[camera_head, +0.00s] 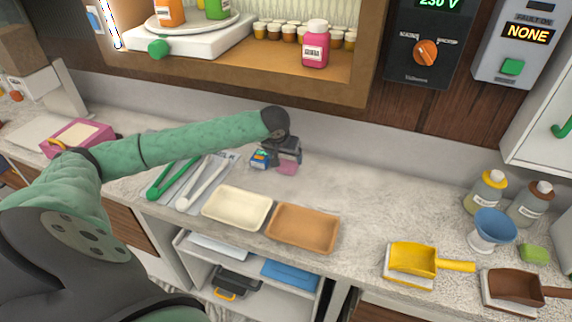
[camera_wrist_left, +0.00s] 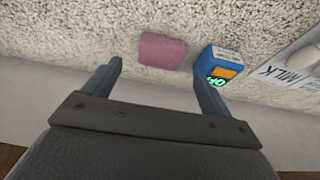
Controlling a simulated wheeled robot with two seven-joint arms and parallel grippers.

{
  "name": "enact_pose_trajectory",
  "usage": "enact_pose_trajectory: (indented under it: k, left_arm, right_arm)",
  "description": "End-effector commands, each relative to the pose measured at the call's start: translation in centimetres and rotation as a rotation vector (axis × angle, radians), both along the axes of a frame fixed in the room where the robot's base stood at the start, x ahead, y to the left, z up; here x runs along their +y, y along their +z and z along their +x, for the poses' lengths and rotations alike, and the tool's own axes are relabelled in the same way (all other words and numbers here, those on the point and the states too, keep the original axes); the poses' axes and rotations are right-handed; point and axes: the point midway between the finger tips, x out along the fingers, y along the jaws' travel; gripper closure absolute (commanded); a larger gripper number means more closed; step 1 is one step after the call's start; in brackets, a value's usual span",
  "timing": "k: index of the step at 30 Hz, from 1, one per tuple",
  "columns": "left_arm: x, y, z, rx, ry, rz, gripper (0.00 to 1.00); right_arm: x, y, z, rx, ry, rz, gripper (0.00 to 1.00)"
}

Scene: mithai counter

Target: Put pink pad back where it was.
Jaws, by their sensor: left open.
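The pink pad (camera_head: 287,169) lies flat on the counter towards the wall, partly hidden by my left gripper (camera_head: 286,158) in the head view. In the left wrist view, the pink pad (camera_wrist_left: 162,50) shows as a small square beyond the fingertips, roughly centred between them. My left gripper (camera_wrist_left: 160,80) is open and empty, its two fingers apart. I cannot tell its exact height over the pad. My right gripper is not in view.
A small blue device (camera_head: 261,158) with a lit display stands just left of the pad; in the wrist view it (camera_wrist_left: 222,65) is close to one finger. Tongs (camera_head: 175,178) lie further left. Cream (camera_head: 237,224) and orange-brown (camera_head: 303,245) trays are in front. The counter right of the pad is clear.

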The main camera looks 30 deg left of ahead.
Motion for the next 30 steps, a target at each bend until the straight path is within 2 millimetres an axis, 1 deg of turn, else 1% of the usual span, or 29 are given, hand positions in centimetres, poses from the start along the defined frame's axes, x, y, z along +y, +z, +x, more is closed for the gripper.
enact_pose_trajectory:
  k: [3,6,9,12,17,30]
  left_arm:
    - [-0.1,1.9,-0.8,-0.003,0.000,0.001,0.16]
    - [-0.3,3.4,-1.4,-0.002,0.000,0.000,0.16]
    - [-0.4,4.5,-1.8,-0.002,0.000,0.000,0.16]
    - [-0.4,5.2,-2.1,0.000,0.000,0.000,0.16]
    - [-0.5,5.6,-2.2,0.000,0.001,0.000,0.16]
    - [-0.5,5.6,-2.2,0.000,0.001,0.000,0.16]
  right_arm:
    - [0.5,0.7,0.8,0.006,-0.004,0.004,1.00]
    - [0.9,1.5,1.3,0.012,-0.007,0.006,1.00]
    - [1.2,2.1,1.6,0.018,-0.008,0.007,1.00]
    - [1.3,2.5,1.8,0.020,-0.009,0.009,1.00]
    - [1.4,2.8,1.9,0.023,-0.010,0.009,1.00]
    - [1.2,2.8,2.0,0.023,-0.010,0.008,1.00]
